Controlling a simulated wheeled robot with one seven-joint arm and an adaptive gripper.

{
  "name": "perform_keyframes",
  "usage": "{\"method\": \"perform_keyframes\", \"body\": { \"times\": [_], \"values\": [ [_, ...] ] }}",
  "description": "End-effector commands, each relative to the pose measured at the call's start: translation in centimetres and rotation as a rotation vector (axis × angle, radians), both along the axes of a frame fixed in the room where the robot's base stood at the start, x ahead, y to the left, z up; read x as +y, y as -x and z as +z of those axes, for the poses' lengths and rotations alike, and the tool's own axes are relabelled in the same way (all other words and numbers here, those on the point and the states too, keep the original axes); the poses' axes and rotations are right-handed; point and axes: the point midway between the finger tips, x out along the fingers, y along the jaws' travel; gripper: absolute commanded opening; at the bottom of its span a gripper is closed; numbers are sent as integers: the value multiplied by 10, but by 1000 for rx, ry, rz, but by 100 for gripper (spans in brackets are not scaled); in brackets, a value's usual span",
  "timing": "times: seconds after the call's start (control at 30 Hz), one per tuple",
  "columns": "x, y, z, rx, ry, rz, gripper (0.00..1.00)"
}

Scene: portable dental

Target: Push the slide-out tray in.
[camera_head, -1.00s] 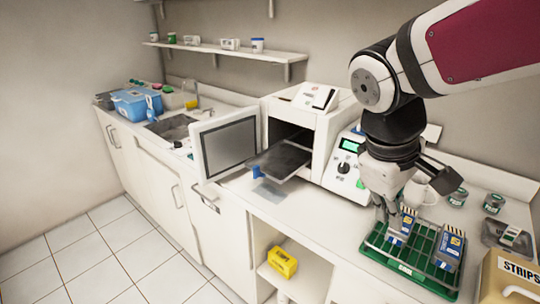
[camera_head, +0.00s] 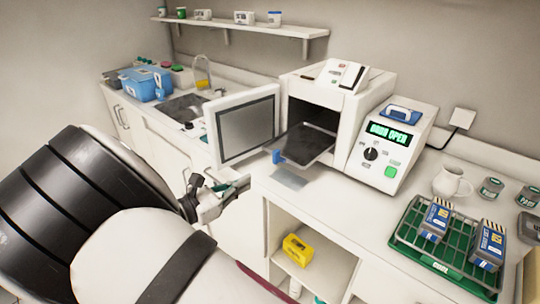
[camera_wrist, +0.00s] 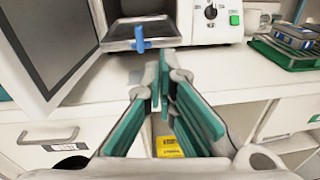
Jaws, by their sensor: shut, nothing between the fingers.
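The slide-out tray (camera_head: 308,146) is dark and sticks out of the open front of a white box-shaped machine (camera_head: 325,99). It has a blue handle (camera_head: 277,157) at its front, also seen in the wrist view (camera_wrist: 140,40). The machine's door (camera_head: 243,128) is swung open to the left. My gripper (camera_head: 246,184) is in front of the counter edge, below and in front of the tray, apart from it. In the wrist view my gripper (camera_wrist: 166,75) is shut and empty, with the tray handle above and slightly left of its tips.
A control unit (camera_head: 385,150) reading "DOOR OPEN" stands right of the machine. A green rack (camera_head: 408,228) with blue boxes and a jug (camera_head: 452,181) are further right. A yellow box (camera_head: 297,249) sits on the shelf below. The counter in front of the tray is mostly clear.

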Motion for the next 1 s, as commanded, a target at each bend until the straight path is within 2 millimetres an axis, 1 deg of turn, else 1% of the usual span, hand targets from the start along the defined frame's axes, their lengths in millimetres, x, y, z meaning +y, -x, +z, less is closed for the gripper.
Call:
{"method": "perform_keyframes", "body": {
  "times": [0.03,0.1,0.2,0.27,0.37,0.47,0.8,1.0],
  "values": [
    [11,1,-6,-6,35,32,0],
    [22,3,-10,-13,67,62,0],
    [27,2,-12,-19,89,81,0],
    [25,-2,-12,-21,92,84,0],
    [17,-11,-11,-21,93,81,0],
    [6,-25,-12,-19,92,80,0],
    [-36,-77,-12,-19,91,79,0],
    [-51,-98,-12,-19,90,81,0]
  ]
}}
